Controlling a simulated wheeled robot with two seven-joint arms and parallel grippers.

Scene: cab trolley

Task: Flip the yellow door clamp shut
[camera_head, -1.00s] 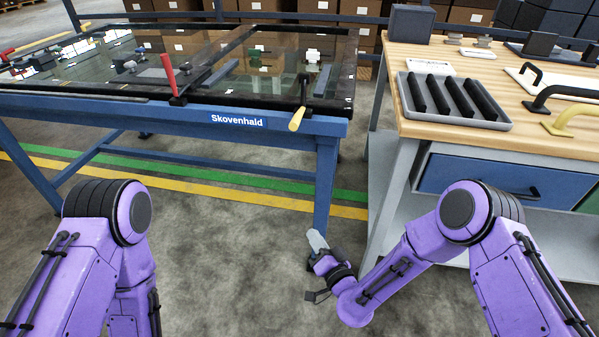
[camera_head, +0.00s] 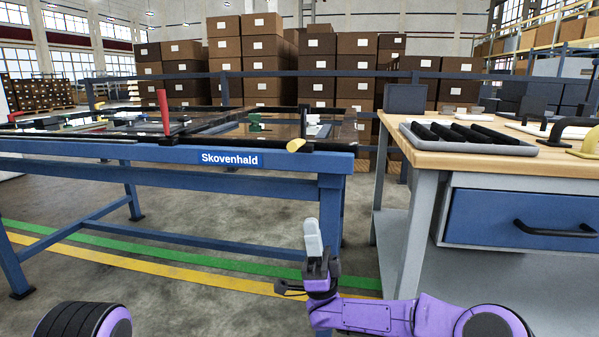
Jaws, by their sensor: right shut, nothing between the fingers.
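The yellow door clamp handle (camera_head: 296,145) is at the front right of the blue trolley, at the edge of its top, with its end toward me. My right gripper (camera_head: 312,228) is shut and empty. It points upward in front of the trolley's right leg, below the yellow handle and apart from it. My left gripper is out of view; only part of my left arm shows at the bottom left.
The blue trolley (camera_head: 130,153) carries a dark-framed glass door. A workbench (camera_head: 430,150) stands to the right with a grey tray (camera_head: 525,150) and a drawer (camera_head: 520,222). A gap lies between trolley and bench. Stacked boxes (camera_head: 265,60) stand behind a blue rail.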

